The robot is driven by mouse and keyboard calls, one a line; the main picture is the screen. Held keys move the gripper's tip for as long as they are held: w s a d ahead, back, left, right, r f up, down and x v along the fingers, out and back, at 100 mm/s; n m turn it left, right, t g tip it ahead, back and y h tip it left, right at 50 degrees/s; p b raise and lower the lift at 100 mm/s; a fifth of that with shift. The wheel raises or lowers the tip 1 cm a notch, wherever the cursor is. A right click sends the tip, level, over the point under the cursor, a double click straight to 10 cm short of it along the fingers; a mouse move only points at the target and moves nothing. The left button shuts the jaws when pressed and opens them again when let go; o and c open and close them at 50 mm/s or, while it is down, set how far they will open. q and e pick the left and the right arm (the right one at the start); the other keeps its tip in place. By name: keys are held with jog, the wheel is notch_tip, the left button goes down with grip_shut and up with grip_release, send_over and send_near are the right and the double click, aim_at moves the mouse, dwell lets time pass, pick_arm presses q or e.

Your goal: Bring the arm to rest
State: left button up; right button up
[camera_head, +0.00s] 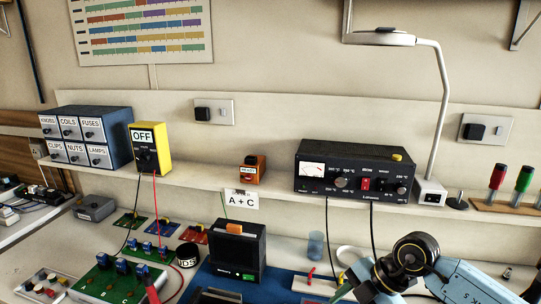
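My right arm comes in from the lower right corner, with pale blue links and a dark round joint. From the joint it bends down and left over the front of the bench, and its lower end meets the bottom edge of the picture. I cannot make out its gripper fingers or anything held in them. My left arm and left gripper are not in view.
A blue cup (315,245) and a white ring (350,255) are close behind the arm. A green board (110,283) lies at front left. A black power supply (355,172) sits on the shelf.

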jog(key=s+a+r+t+y, duration=0.3)
jog(key=a+r+y, duration=0.6)
jog(key=a, duration=0.4)
notch_tip(320, 180, up, 7)
jog(key=w+d+m+t+y, duration=0.1)
jog(key=d+m+t, duration=0.2)
jog(key=m+t, duration=0.55)
jog(key=s+d+f+m+t+h, duration=0.2)
jog(key=d+f+m+t+h, duration=0.2)
jog(key=d+f+m+h, duration=0.9)
jog(key=s+d+f+g+h, duration=0.1)
jog(key=s+f+g, duration=0.3)
jog(key=s, duration=0.3)
jog(key=s+d+f+m+g+h, duration=0.1)
jog(key=s+f+g, duration=0.3)
jog(key=s, duration=0.3)
jog(key=s+d+f+g+h, duration=0.1)
jog(key=s+f+g, duration=0.2)
jog(key=s+g, duration=0.3)
notch_tip(320, 180, down, 26)
jog(key=s+r, duration=0.1)
jog(key=s, duration=0.2)
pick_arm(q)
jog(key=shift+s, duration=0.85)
pick_arm(e)
jog(key=s+d+f+g, duration=0.1)
jog(key=s+d+f, duration=0.1)
jog(key=s+f, duration=1.3)
jog(key=shift+s+d, duration=0.35)
jog(key=shift+s, duration=0.25)
